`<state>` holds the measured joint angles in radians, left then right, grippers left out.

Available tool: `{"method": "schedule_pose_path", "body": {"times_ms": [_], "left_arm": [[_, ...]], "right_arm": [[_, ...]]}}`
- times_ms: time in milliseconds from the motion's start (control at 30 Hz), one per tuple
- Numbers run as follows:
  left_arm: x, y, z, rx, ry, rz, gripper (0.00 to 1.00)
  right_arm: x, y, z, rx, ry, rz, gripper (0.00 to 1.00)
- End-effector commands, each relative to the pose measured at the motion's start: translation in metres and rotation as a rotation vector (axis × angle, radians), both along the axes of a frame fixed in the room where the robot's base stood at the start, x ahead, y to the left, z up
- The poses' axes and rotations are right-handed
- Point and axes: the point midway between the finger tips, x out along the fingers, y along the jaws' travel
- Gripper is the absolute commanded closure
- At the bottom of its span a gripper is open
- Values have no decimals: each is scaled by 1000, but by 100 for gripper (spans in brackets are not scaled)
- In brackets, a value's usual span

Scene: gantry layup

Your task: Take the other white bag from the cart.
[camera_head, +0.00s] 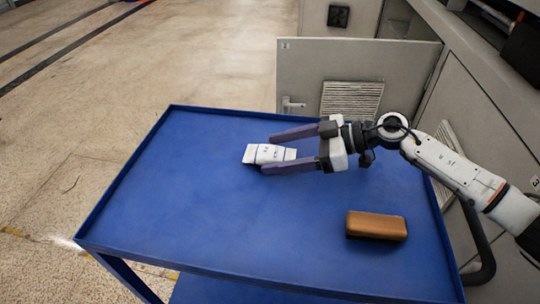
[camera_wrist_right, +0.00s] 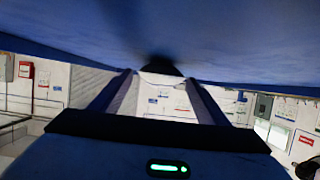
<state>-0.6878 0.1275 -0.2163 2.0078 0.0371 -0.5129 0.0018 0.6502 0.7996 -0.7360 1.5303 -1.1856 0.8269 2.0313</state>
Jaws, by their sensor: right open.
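A small white bag (camera_head: 255,154) with dark blue markings lies on the blue cart (camera_head: 190,205), towards its far side in the head view. My right gripper (camera_head: 268,154) reaches in from the right with its jaws open. Its two long purple fingers lie on either side of the bag, one on the far side and one on the near side. Its fingers also show in the right wrist view (camera_wrist_right: 160,82), where I cannot clearly tell the bag from the pale background. My left gripper is not in view.
A brown block (camera_head: 376,226) with rounded edges lies on the cart at the near right, below my right arm. The cart has a low raised rim. Its left and near middle are clear. A grey cabinet with an open door (camera_head: 300,70) stands behind.

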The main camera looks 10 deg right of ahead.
Motion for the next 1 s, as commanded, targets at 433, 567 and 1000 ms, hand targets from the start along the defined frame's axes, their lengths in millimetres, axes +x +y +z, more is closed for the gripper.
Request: {"method": "schedule_pose_path", "body": {"times_ms": [433, 567, 1000], "left_arm": [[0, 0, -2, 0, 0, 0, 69], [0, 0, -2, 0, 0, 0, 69], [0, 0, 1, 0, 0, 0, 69]], "right_arm": [[8, 19, -8, 0, 0, -1, 33], [8, 18, -8, 0, 0, -1, 55], [8, 18, 0, 0, -4, -1, 78]]}}
